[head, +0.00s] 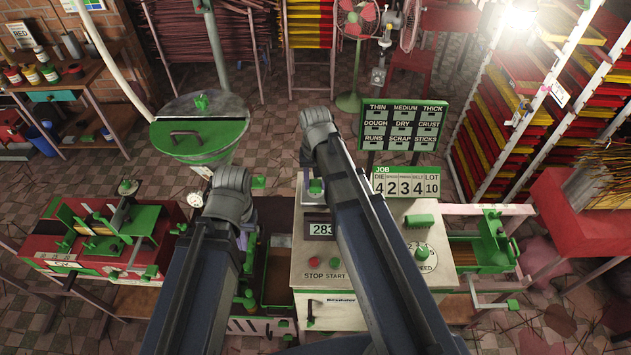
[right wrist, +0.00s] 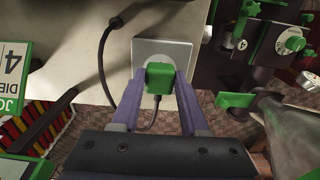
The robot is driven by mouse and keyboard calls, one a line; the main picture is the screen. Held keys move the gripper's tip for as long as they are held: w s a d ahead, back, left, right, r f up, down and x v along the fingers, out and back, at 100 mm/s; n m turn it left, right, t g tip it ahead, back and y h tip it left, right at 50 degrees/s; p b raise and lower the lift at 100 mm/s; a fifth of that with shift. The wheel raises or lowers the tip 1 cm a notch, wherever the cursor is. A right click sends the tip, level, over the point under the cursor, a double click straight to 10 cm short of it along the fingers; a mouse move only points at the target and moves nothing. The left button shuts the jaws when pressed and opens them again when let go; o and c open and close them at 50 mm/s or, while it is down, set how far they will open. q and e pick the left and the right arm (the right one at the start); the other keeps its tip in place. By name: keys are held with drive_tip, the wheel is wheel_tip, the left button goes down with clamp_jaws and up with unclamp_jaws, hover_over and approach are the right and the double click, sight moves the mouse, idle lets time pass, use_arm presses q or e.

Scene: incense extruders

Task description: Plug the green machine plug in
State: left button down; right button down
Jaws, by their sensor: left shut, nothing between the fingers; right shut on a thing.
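The green plug (right wrist: 159,77) is between the two purple fingers of my right gripper (right wrist: 174,84) in the right wrist view. The gripper is shut on it. The plug lies over a pale square socket plate (right wrist: 182,51), and I cannot tell whether it is seated or just in front. A black cord (right wrist: 154,113) hangs below the plug. In the head view my right gripper (head: 316,187) is mostly hidden by my own arm, above the cream machine. My left gripper (head: 243,240) is mostly hidden behind its wrist and is shut and empty.
The cream machine (head: 340,259) has start and stop buttons and a display. A red and green machine (head: 115,235) stands at left, a green-lidded drum (head: 200,128) behind. A dark curved cable (right wrist: 102,65) runs beside the plate.

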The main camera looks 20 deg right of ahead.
drive_tip(key=shift+f+b, duration=0.5)
drive_tip(key=shift+f, duration=0.05)
drive_tip(key=shift+c, duration=1.7)
unclamp_jaws()
wheel_tip(320, 180, up, 8)
drive_tip(key=p, duration=0.8)
drive_tip(key=shift+f, duration=0.1)
drive_tip(key=shift+s, duration=0.1)
